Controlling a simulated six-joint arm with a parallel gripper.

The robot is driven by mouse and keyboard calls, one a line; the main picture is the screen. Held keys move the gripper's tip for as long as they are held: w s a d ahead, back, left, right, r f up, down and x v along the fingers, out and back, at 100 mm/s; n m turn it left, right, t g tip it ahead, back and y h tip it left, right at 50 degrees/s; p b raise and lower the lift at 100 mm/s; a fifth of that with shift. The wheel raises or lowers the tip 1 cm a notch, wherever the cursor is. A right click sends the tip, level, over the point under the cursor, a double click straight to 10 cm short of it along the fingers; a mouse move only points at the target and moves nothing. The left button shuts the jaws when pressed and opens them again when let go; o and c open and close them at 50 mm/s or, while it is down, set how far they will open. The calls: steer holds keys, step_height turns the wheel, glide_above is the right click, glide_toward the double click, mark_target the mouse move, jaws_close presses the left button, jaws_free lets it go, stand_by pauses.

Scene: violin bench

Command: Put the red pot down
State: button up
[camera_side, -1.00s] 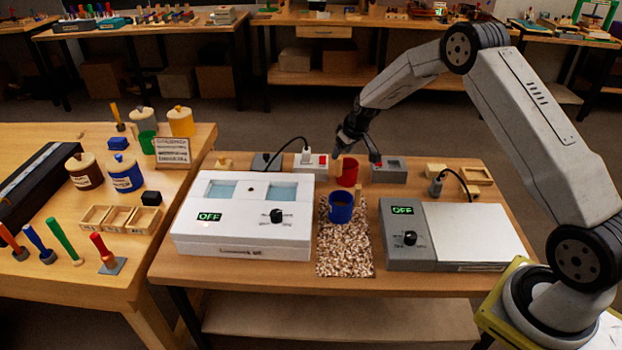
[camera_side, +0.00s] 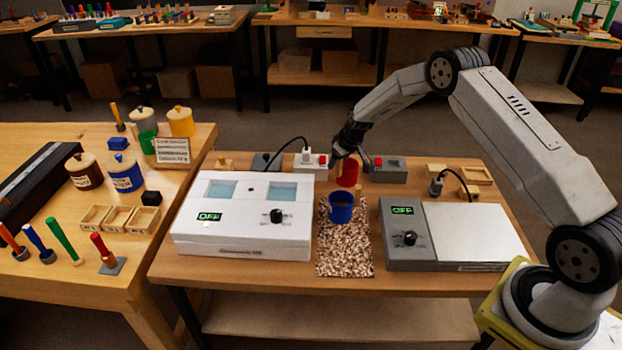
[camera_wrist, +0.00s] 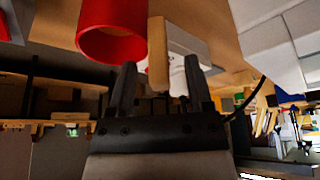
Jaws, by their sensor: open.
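The red pot (camera_side: 348,173) stands upright at the far end of the speckled mat (camera_side: 345,250), behind the blue pot (camera_side: 341,208). Its base is partly hidden by the blue pot. My gripper (camera_side: 346,152) is low over the red pot. In the wrist view the red pot (camera_wrist: 108,42) shows at the upper left, with its wooden handle (camera_wrist: 158,55) between my two open fingers (camera_wrist: 160,70). I see gaps between the handle and the fingers.
A white box with an OFF display (camera_side: 245,218) stands left of the mat, and a grey plate device (camera_side: 445,235) stands right of it.

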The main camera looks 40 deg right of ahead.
jaws_close()
steer(key=shift+r, duration=0.1)
stand_by(0.4)
steer(key=shift+r, duration=0.7)
steer(key=s+a+r, duration=0.3)
steer(key=s+r, duration=0.8)
steer(key=s, duration=0.2)
steer(key=shift+s+a+r, duration=0.2)
steer(key=shift+s+r, duration=0.05)
steer(key=shift+s, duration=0.05)
